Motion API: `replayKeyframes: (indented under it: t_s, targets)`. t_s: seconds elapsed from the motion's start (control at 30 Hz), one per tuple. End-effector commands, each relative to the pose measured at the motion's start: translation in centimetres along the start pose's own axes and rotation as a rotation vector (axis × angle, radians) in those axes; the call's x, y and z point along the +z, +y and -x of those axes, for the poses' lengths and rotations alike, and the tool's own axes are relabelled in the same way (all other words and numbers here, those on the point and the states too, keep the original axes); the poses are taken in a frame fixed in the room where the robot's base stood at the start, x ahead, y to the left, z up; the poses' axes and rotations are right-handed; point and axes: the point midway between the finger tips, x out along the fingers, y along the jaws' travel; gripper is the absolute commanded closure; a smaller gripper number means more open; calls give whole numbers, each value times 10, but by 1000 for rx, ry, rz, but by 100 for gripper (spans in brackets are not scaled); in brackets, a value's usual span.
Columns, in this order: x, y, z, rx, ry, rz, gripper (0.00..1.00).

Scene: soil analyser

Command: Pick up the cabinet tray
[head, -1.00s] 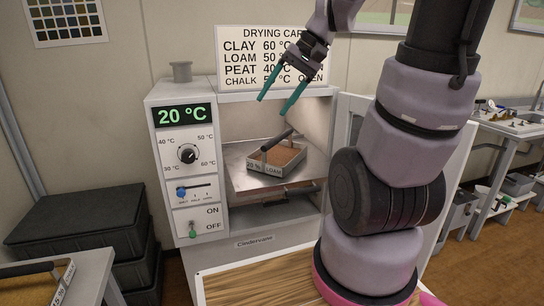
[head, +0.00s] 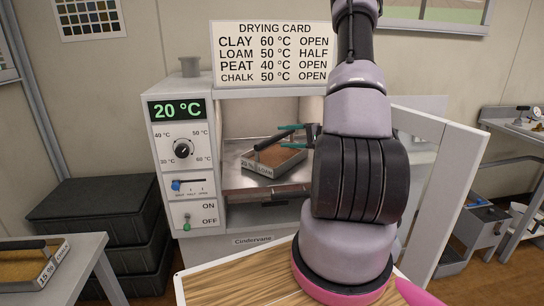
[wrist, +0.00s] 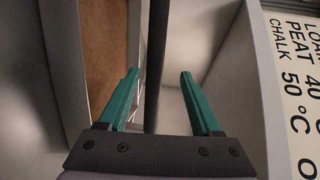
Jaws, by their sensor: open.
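The cabinet tray (head: 262,168) sits on the metal shelf (head: 235,181) inside the open drying cabinet. It holds brown soil, has a dark bar handle (head: 271,141) along its top and a label reading 20 % LOAM. My gripper (head: 291,135) is open and reaches into the cabinet from the right, at the handle's height. In the wrist view the two teal fingers (wrist: 158,98) stand apart with the dark handle bar (wrist: 155,60) running between them, nearer the left finger. The tray's soil (wrist: 103,60) shows on the left. I cannot tell whether a finger touches the bar.
The cabinet front (head: 183,160) shows 20 °C, a dial, a slider and a switch. Its open door (head: 447,190) stands at right. A second tray (head: 30,265) labelled 15 % sits on a table at lower left. Dark stacked boxes (head: 95,215) stand beside the cabinet.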

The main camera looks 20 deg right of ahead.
Motion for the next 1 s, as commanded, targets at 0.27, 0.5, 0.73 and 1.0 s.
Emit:
replayKeyframes:
  t_s: [0.27, 0.5, 0.73, 1.0]
  targets:
    - [-4, 6, -19, -5, 16, 3, 34]
    - [2, 9, -51, -4, 13, 2, 34]
    - [1, 9, -73, -4, 17, 4, 34]
    - [1, 8, -74, -4, 17, 3, 53]
